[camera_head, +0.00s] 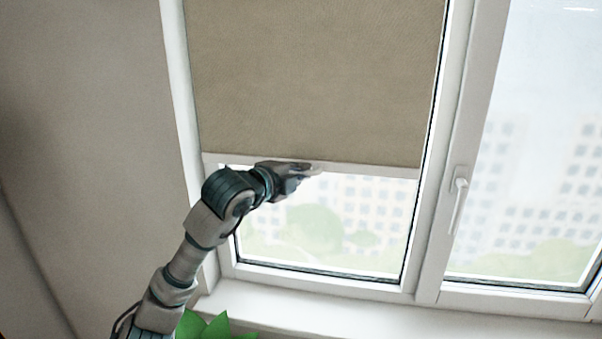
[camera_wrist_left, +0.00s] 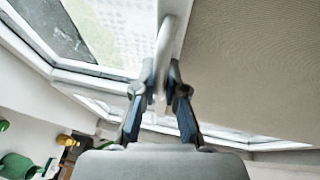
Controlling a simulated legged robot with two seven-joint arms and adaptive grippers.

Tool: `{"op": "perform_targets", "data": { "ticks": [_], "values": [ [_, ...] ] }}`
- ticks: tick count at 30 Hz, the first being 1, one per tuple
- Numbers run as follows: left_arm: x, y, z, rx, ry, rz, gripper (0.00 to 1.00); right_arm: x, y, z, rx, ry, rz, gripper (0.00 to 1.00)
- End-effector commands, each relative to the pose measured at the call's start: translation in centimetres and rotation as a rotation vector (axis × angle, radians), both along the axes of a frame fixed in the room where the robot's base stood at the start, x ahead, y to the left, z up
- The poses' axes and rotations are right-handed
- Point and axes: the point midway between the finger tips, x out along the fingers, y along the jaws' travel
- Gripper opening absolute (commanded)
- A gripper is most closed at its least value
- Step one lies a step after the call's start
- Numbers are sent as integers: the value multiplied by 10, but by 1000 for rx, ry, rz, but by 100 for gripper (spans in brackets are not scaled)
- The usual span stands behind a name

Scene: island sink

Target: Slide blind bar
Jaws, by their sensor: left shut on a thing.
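The beige blind (camera_head: 315,80) covers the upper part of the left window pane. Its pale bar (camera_head: 385,170) runs along the blind's lower edge, with clear glass below it. My left gripper (camera_head: 312,170) is at the middle of the bar. In the left wrist view the fingers of my left gripper (camera_wrist_left: 160,88) are shut around a pale handle (camera_wrist_left: 166,45) on the bar, and the blind's fabric (camera_wrist_left: 245,70) spreads to the right. The fingers partly hide the handle in the head view. My right gripper is in neither view.
A white window handle (camera_head: 458,200) is on the frame between the two panes. The white sill (camera_head: 330,313) runs below, with a green plant (camera_head: 205,327) at its left end.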

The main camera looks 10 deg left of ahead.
Motion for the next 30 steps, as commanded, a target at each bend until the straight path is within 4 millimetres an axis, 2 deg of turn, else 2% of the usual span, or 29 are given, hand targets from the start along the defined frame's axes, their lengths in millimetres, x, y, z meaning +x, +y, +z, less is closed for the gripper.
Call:
{"op": "perform_targets", "data": {
  "ticks": [1, 4, 13, 16, 30],
  "values": [
    [0, 1, 0, 0, 0, 2, 13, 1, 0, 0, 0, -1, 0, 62],
    [0, 1, 0, 0, 0, 1, 37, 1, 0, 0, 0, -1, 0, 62],
    [-1, 1, 1, 0, -1, 1, 37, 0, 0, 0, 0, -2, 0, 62],
    [-7, 4, 2, -1, -3, 0, 37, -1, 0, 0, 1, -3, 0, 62],
    [-91, 40, 18, -1, -2, 1, 37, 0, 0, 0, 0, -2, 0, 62]
  ]
}}
